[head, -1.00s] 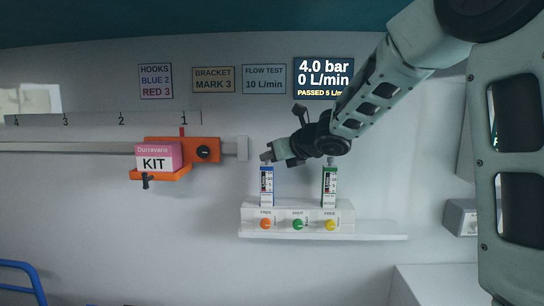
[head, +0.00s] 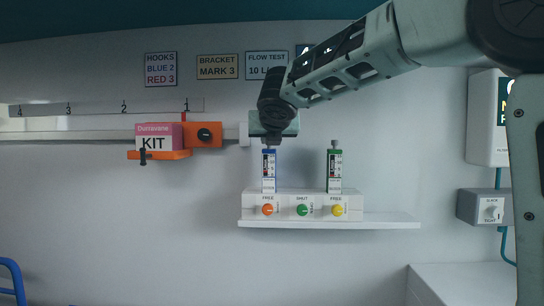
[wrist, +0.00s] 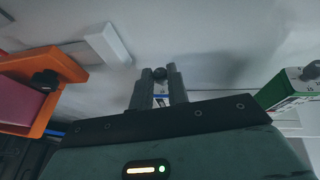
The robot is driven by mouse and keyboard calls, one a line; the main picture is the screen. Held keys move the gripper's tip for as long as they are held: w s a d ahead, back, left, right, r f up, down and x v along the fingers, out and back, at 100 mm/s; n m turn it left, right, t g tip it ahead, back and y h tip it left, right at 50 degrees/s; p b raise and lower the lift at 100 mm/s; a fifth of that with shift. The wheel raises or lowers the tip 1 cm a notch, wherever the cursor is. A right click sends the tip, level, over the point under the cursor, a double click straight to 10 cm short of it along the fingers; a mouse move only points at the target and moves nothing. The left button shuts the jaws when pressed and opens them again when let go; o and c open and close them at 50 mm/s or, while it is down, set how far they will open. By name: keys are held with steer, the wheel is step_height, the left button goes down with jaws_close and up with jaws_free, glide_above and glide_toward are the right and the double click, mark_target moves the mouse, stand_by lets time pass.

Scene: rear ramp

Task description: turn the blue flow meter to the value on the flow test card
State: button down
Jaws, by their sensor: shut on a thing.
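The blue flow meter (head: 269,172) stands upright at the left end of a white manifold (head: 251,206). My gripper (head: 270,141) is directly above it, pointing down. In the wrist view its two fingers are shut on a small dark round knob (wrist: 160,73), the flow meter's top knob. The fingers and wrist hide most of this knob in the head view. The flow test card (head: 267,65) on the wall shows 10 L/, the rest covered by my arm. The pressure and flow display (head: 303,49) is almost wholly hidden behind my arm.
The green flow meter (head: 334,170) stands to the right. Orange (head: 267,209), green (head: 302,210) and yellow (head: 337,210) knobs are on the manifold front. An orange bracket (head: 204,134) with a pink KIT box (head: 154,137) is close on the left. A white shelf (head: 390,221) runs below.

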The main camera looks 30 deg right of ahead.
steer(key=m+g+h+p, duration=0.2)
steer(key=m+g+p, duration=0.1)
steer(key=p, duration=0.1)
steer(key=w+m+g+h+p, duration=0.1)
steer(key=m+g+h+p, duration=0.1)
steer(key=p, duration=0.3)
steer(key=a+r+m+g+h+p, duration=0.1)
steer(key=m+g+h+p, duration=0.2)
steer(key=m+p, duration=0.1)
steer(key=shift+w+a+m+g, duration=0.1)
steer(key=shift+w+m+g, duration=0.1)
steer(key=shift+m+g, duration=0.2)
steer(key=m+g+p, duration=0.1)
steer(key=p, duration=0.1)
steer(key=m+g+p, duration=0.1)
steer(key=p, duration=0.1)
steer(key=m+g+p, duration=0.1)
steer(key=p, duration=0.2)
steer(key=shift+w+f+h, duration=0.25)
steer(key=shift+f+h, duration=0.05)
steer(key=shift+h, duration=0.1)
steer(key=shift+f+m+g+p, duration=0.1)
steer(key=shift+m+g+p, duration=0.25)
steer(key=shift+p, duration=0.25)
steer(key=shift+f+g, duration=0.2)
steer(key=shift+g, duration=0.15)
steer(key=c, duration=1.3)
jaws_free()
steer(key=shift+w, duration=0.1)
steer(key=shift+c, duration=0.2)
